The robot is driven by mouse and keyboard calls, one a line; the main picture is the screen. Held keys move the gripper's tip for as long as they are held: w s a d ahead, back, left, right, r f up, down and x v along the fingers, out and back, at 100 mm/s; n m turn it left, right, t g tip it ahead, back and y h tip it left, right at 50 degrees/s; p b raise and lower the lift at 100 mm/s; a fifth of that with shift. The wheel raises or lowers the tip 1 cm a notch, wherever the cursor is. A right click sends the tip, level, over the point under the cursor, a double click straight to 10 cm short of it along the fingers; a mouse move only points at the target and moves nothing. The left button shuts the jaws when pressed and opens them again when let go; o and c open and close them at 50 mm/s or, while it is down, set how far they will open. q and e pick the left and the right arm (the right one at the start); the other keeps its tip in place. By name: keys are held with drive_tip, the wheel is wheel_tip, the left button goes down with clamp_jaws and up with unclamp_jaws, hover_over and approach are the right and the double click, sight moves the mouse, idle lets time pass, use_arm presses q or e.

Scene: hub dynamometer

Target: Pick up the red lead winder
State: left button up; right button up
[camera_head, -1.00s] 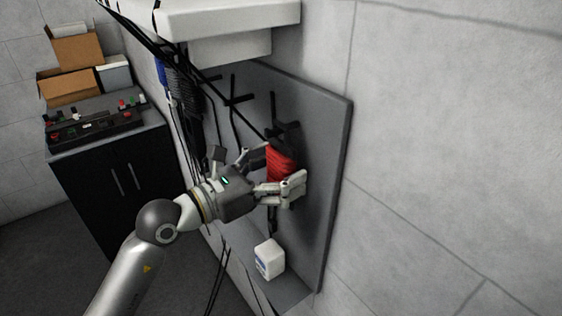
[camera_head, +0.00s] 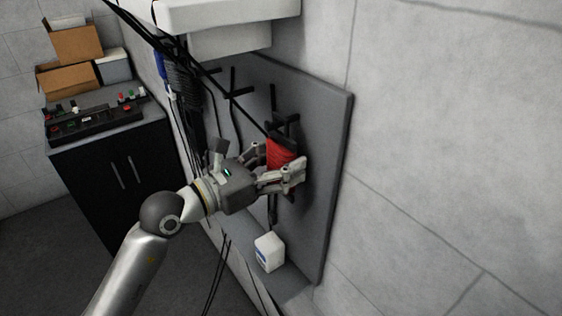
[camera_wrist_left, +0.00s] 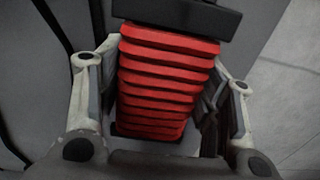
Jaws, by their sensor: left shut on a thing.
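The red lead winder (camera_head: 281,152) is a ribbed red body with black ends, in front of the grey panel on the wall. It fills the middle of the left wrist view (camera_wrist_left: 165,80), with a black end piece across its top. My left gripper (camera_head: 274,168) is shut on the winder, with one finger on each side of it. The fingers hide part of its lower half in the head view. I cannot tell whether the winder still touches its hook. My right gripper is not in view.
The grey panel (camera_head: 318,190) carries black hooks (camera_head: 238,92) and hanging dark cables. A small white box (camera_head: 269,252) stands on the ledge below. A black cabinet (camera_head: 125,180) with a control box (camera_head: 95,124) and cardboard boxes (camera_head: 70,82) stands at left. A white housing juts out above.

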use_arm(q)
drive_tip(key=shift+r+p, duration=0.7)
drive_tip(key=shift+r, duration=0.15)
drive_tip(key=b+v, duration=0.8)
drive_tip(key=v, duration=1)
drive_tip(key=shift+b, duration=0.35)
